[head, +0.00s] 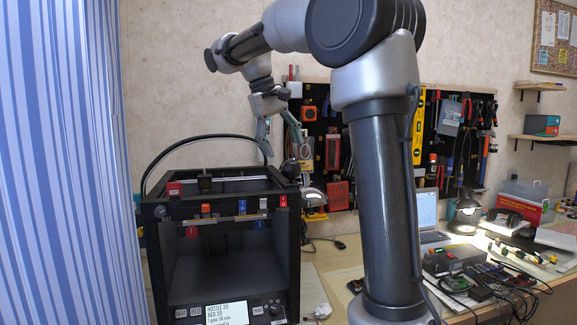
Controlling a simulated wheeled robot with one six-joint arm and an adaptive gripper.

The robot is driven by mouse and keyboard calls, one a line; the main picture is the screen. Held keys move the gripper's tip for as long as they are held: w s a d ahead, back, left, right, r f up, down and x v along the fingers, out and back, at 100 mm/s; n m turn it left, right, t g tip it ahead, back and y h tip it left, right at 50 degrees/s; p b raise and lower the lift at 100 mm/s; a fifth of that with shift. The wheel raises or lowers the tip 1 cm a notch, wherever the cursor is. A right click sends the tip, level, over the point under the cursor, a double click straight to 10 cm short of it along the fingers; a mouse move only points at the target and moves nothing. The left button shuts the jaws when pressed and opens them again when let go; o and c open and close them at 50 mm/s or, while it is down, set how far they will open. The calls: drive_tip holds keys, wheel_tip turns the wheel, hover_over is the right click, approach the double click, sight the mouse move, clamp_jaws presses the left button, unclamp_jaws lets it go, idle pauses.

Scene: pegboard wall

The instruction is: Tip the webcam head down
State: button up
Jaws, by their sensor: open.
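A small dark rounded head (290,168), which looks like the webcam, sits at the top right corner of the black 3D printer (290,235). It is small and dark, so its lens and exact tilt cannot be made out. My gripper (285,152) points down just above it, with its two fingers spread apart and nothing seen between them. One finger is to the left of the dark head and the other is at its upper right. I cannot tell whether either finger touches it.
A black cable (155,165) arches over the printer. A blue striped curtain (60,160) hangs at the left. Tool-covered pegboard (330,125) stands behind. A lamp (466,215), a laptop (426,212) and electronics (455,262) crowd the bench at right.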

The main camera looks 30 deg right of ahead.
sight(290, 167)
drive_tip(key=x, duration=0.7)
drive_tip(key=shift+s+f, duration=0.1)
drive_tip(key=shift+f, duration=0.05)
drive_tip(key=shift+c, duration=0.3)
